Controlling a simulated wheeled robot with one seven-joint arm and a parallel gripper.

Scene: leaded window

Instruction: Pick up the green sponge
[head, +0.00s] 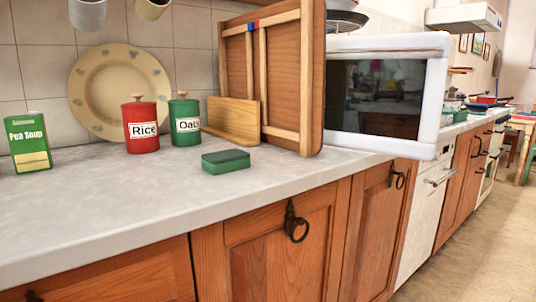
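The green sponge (226,161) lies flat on the light grey counter (120,205), a little back from its front edge. It is a small block with a dark green top and a brighter green side. It stands apart from the things around it, with a wooden rack behind it. My gripper is not in the head view.
Behind the sponge stand a red Rice canister (141,128), a green Oats canister (184,127), a wooden rack (235,120) and a tall wooden board (312,80). A white microwave (436,95) is to the right. A Pea Soup box (28,145) is far left. The counter in front is clear.

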